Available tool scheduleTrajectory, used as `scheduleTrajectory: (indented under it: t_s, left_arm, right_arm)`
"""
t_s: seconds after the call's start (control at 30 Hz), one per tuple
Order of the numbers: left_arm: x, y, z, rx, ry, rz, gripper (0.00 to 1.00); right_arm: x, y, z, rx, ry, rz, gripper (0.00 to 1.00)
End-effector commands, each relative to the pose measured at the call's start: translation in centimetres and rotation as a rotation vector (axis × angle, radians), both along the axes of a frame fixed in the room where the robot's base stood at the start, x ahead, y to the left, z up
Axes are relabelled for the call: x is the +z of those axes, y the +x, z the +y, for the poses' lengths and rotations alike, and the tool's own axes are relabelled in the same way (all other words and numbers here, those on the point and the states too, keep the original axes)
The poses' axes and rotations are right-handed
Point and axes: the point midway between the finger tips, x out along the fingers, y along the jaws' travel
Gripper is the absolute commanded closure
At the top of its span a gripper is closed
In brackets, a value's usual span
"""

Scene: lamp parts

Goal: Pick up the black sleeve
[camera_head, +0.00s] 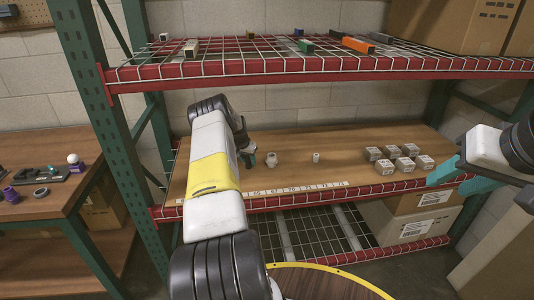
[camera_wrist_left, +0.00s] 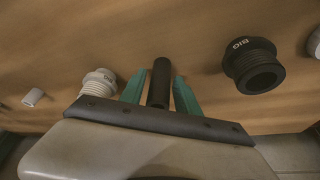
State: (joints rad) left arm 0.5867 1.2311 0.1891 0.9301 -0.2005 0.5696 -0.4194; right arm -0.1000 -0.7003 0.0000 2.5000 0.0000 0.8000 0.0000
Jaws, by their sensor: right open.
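The black sleeve (camera_wrist_left: 160,82) shows in the left wrist view as a narrow dark tube over the wooden shelf. My left gripper (camera_wrist_left: 160,75) has its teal fingers on either side of the sleeve, with narrow gaps visible, so it looks open around it. In the head view my left gripper (camera_head: 247,156) is low at the middle shelf, and I cannot make out the sleeve there. My right gripper (camera_head: 460,180) is open and empty at the right, near the shelf's front edge.
A wide black ring marked BIG (camera_wrist_left: 252,66) and a white threaded part (camera_wrist_left: 98,83) flank the sleeve. A small white cylinder (camera_head: 316,157) stands on the shelf. Several grey boxes (camera_head: 401,159) are at its right. The red-edged upper rack (camera_head: 300,66) hangs above.

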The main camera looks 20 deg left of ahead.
Motion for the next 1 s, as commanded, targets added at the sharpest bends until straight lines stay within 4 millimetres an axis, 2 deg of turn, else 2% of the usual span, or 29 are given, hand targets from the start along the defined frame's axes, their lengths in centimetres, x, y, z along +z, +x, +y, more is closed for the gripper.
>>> scheduleTrajectory:
  t_s: [0.03,0.17,0.57,0.73,0.83,1.0]
  left_arm:
    - [0.0,0.0,0.0,0.0,0.0,0.0,0.74]
    - [0.0,0.0,0.0,0.0,0.0,0.0,1.0]
    - [0.3,0.0,0.0,0.0,0.0,0.0,1.0]
    - [2.0,0.1,0.0,-0.001,0.001,-0.002,1.0]
    - [4.0,0.1,0.1,-0.001,0.004,-0.003,1.0]
    - [4.0,-3.5,0.0,0.002,0.0,0.003,1.0]
  right_arm:
    - [0.0,0.0,0.0,0.0,0.0,0.0,0.57]
    - [0.0,0.0,0.0,0.0,0.0,0.0,0.57]
    - [0.0,0.0,0.0,0.0,0.0,0.0,0.57]
    - [0.0,0.0,0.0,0.0,0.0,0.0,0.57]
    - [0.0,0.0,0.0,0.0,0.0,0.0,0.57]
    - [0.0,0.0,0.0,0.0,0.0,0.0,0.57]
